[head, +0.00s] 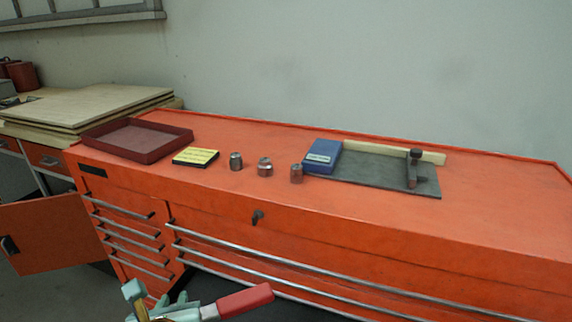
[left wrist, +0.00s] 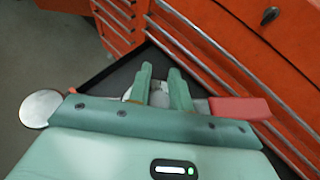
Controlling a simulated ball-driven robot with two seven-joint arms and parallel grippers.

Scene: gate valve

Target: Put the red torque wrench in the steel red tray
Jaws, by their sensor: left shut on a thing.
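The red torque wrench (head: 246,301) shows at the bottom of the head view, its red handle pointing right and slightly up. My left gripper (head: 160,302) is shut on it, in front of the orange cabinet and below its top. In the left wrist view the red handle (left wrist: 240,108) sticks out to the right of my left gripper (left wrist: 161,78); much of the wrench is hidden behind the gripper body. The steel red tray (head: 138,140) lies at the left end of the cabinet top, dark red, low-walled and empty. My right gripper is not in view.
A yellow-black box (head: 195,156) sits beside the tray. Several small metal parts (head: 265,167) stand mid-top. A blue box (head: 322,156) and a dark mat (head: 372,169) with a brown-handled tool (head: 413,168) lie further right. Drawer handles (head: 300,259) jut from the cabinet front.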

